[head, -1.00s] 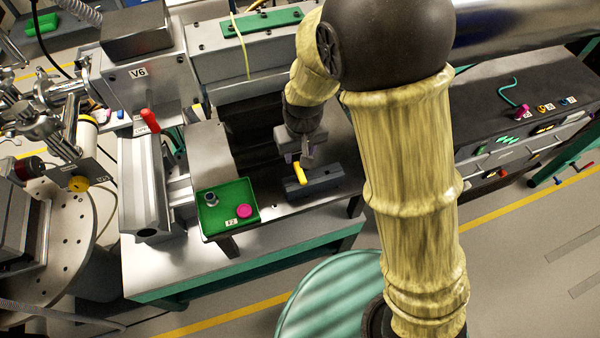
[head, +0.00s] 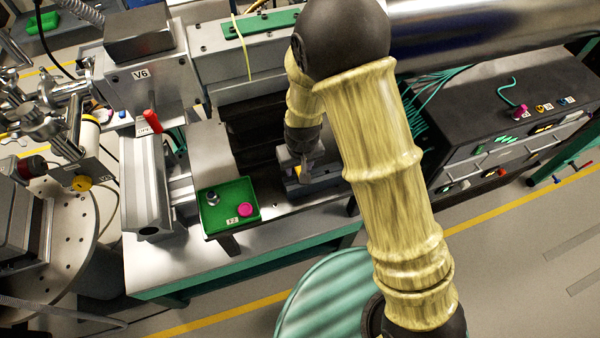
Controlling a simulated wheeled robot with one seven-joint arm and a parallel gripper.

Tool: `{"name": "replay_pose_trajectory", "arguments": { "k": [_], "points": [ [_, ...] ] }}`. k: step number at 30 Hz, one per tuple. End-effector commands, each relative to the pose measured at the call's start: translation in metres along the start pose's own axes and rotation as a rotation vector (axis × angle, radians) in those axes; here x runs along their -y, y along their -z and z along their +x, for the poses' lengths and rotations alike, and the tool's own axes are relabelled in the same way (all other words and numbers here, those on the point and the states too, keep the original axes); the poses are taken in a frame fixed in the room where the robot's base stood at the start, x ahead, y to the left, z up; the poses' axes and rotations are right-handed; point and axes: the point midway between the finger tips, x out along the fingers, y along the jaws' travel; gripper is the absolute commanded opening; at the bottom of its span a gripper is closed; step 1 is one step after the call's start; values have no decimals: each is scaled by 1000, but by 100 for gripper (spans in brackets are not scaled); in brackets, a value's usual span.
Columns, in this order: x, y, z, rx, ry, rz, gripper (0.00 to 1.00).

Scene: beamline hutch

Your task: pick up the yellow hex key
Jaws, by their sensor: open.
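The yellow hex key (head: 298,171) is at the dark grey block (head: 310,187) on the bench, in the middle of the head view. Only a small bit of its yellow shows, as my gripper covers most of it. My gripper (head: 305,174) points down over the block, right at the hex key, with its jaws open. The fingertips are small and partly hidden, so I cannot tell whether they touch the key or straddle it.
A green tray (head: 228,225) with a small metal part and a pink disc stands left of the block. A dark cabinet (head: 470,105) with teal cables stands on the right.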

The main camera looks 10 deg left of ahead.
Motion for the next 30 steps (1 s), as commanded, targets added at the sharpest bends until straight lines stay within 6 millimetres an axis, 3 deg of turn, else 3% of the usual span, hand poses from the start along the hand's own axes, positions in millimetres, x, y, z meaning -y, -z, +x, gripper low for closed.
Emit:
{"name": "replay_pose_trajectory", "arguments": {
  "k": [15, 30],
  "points": [
    [-5, -1, 48, 1, 0, 1, 42],
    [-5, 0, 49, 0, 0, 0, 42]
  ]
}}
